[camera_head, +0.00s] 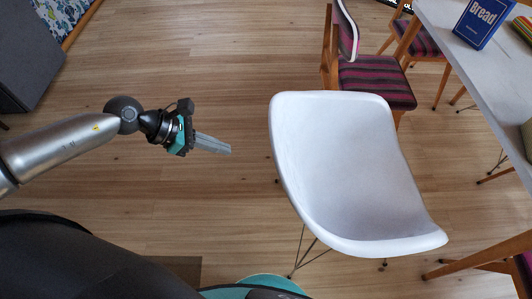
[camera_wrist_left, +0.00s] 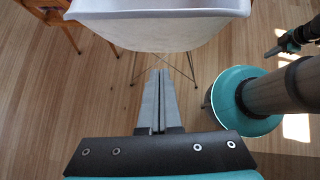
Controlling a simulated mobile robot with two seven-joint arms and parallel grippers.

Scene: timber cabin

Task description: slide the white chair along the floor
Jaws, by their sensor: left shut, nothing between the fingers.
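The white chair (camera_head: 345,165) stands upright in the middle right of the head view, with a smooth moulded shell on thin metal legs. My left gripper (camera_head: 229,150) is to the left of the chair, shut and empty, with a gap of bare floor between its fingertips and the shell's edge. In the left wrist view the shut fingers (camera_wrist_left: 159,73) point toward the white chair (camera_wrist_left: 160,28), whose shell fills the top, with its thin legs below. My right gripper (camera_wrist_left: 274,51) shows small at the right edge of the wrist view; its jaw state is unclear.
A wooden chair with a striped cushion (camera_head: 375,82) stands just behind the white chair. A white table (camera_head: 475,72) with a blue bread box (camera_head: 486,22) runs along the right. A dark grey piece of furniture (camera_head: 28,60) is at upper left. Wooden floor (camera_head: 215,60) is clear around my left gripper.

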